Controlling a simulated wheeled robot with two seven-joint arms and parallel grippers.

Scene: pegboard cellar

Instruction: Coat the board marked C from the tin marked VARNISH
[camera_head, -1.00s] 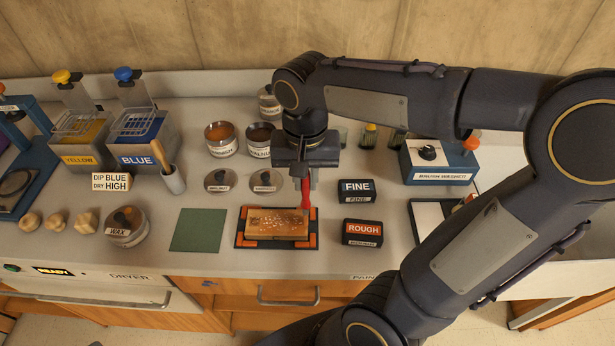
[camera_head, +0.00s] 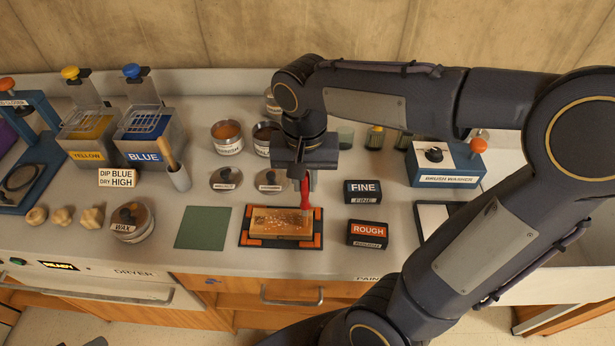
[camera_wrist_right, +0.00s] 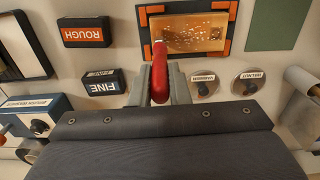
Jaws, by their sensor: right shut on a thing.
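A wooden board (camera_head: 280,224) lies flat in a dark holder with orange corners (camera_head: 245,240). Its top shows pale, shiny speckles; no letter C is readable on it. My right gripper (camera_head: 304,180) is shut on a red-handled brush (camera_head: 306,196), held over the board's right part. The brush also shows in the wrist view (camera_wrist_right: 160,75). Its bristles are hard to see, so I cannot tell whether they touch the board. An open tin (camera_head: 228,136) of orange-brown liquid, its label seeming to read VARNISH, stands behind. A second, dark tin (camera_head: 264,140) is partly hidden by my arm. My left gripper is out of view.
Two tin lids (camera_head: 225,179) (camera_head: 270,181) lie behind the board. FINE (camera_head: 362,192) and ROUGH (camera_head: 368,233) blocks stand close on its right. A green mat (camera_head: 203,228) is on its left, with a WAX tin (camera_head: 132,222) beyond. A brush washer (camera_head: 446,165) stands back right.

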